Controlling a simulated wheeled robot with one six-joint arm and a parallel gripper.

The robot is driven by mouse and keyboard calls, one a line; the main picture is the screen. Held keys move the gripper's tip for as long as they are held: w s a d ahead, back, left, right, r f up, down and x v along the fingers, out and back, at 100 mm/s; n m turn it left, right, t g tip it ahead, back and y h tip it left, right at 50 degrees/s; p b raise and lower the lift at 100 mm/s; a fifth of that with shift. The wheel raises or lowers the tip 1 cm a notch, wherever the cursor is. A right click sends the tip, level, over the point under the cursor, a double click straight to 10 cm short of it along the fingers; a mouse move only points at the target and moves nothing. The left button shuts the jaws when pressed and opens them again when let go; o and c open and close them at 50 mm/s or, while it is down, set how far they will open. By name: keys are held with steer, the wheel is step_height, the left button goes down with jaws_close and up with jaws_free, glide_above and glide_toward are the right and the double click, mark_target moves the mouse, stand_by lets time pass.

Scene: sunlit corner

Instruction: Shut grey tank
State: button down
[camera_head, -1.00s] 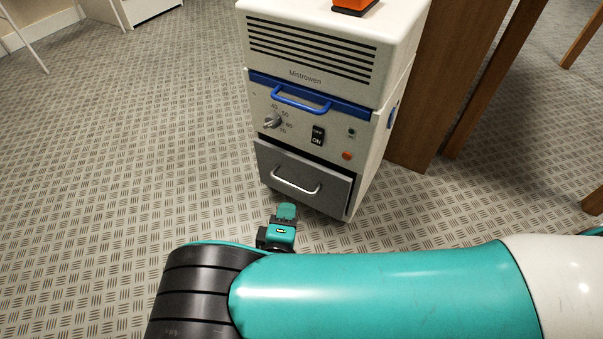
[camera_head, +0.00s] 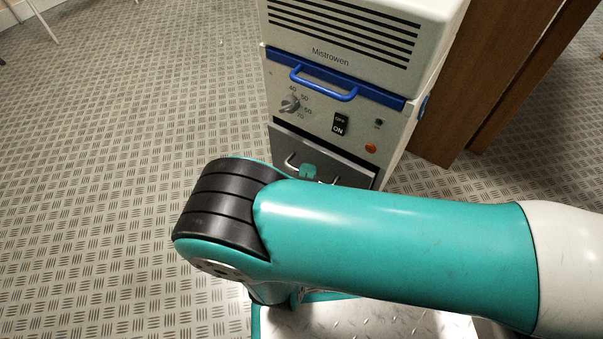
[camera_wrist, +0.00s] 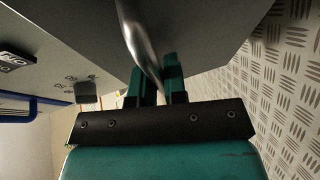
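The grey tank (camera_head: 345,165) is the grey drawer front low in the white Mistrowen machine (camera_head: 330,60). I cannot tell how far it stands out from the machine. Its silver handle (camera_head: 290,160) is partly hidden by my arm and fingers. In the wrist view the handle (camera_wrist: 138,42) runs down to my gripper (camera_wrist: 160,85), between or just in front of the two fingers. The fingers are close together, and whether they grip the handle is unclear. The grey tank front (camera_wrist: 205,30) fills the upper part of that view.
A blue handle (camera_head: 323,86), a dial (camera_head: 289,104) and an on/off switch (camera_head: 339,124) are above the tank. A brown wooden panel (camera_head: 490,70) stands close on the machine's right. The patterned floor (camera_head: 120,130) at left is clear.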

steer(key=shift+w+d+p, duration=0.65)
steer(key=shift+w+d, duration=0.5)
steer(key=c, duration=1.4)
jaws_free()
steer(key=shift+c, duration=0.2)
